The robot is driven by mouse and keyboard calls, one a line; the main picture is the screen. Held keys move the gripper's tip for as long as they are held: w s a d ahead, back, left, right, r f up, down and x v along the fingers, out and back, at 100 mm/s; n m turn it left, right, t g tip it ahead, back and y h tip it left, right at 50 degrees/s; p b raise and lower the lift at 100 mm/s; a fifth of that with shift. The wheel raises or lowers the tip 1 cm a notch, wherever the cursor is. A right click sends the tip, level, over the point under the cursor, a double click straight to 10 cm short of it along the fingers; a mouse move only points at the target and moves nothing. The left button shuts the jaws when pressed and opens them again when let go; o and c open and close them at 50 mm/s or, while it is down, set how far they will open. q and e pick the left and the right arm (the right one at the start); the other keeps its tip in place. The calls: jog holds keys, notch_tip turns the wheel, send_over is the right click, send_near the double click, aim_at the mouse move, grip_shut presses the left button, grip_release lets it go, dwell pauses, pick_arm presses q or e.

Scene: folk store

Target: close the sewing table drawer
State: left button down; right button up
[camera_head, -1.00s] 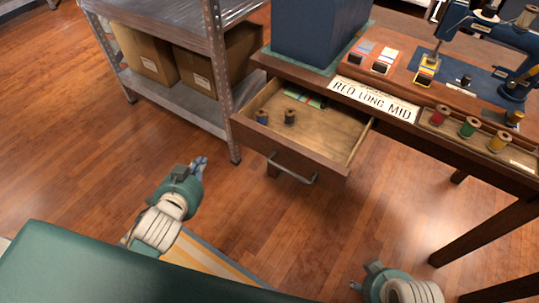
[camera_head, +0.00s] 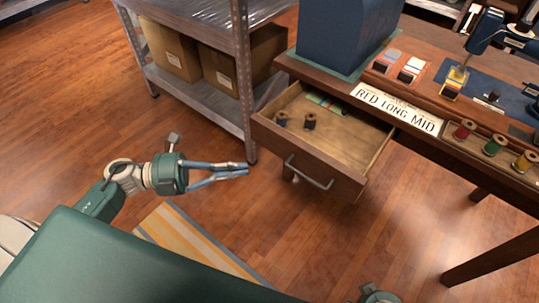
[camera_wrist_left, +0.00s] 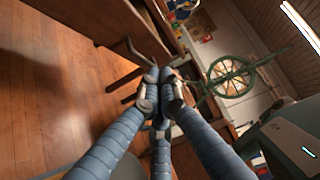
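The sewing table drawer (camera_head: 350,183) is pulled well out, its wooden front facing me with a metal bow handle (camera_head: 309,176). Two thread spools (camera_head: 310,121) and a green card (camera_head: 327,103) lie inside. The sewing table (camera_head: 440,145) stands behind it. My left gripper (camera_head: 246,169) is left of the drawer front and apart from it, fingers together and empty. In the left wrist view its fingertips (camera_wrist_left: 161,75) meet, with the drawer's dark wood (camera_wrist_left: 95,18) and handle (camera_wrist_left: 132,48) beyond. Only a bit of my right gripper (camera_head: 372,291) shows at the bottom edge.
A metal shelf (camera_head: 242,75) with cardboard boxes stands left of the drawer, its post close to the drawer's left corner. The floor before the drawer is clear.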

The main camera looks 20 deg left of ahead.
aim_at(287, 164)
pick_arm(q)
jog(key=x, duration=0.4)
jog(key=w+x, duration=0.1)
jog(key=x, duration=0.3)
jog(key=w+a+x, duration=0.1)
jog(key=x, duration=0.3)
jog(key=shift+w, duration=0.35)
jog(key=shift+d, duration=0.1)
pick_arm(e)
jog(key=shift+w+a+r, duration=0.1)
jog(key=shift+w+r, duration=0.2)
jog(key=shift+r, duration=0.35)
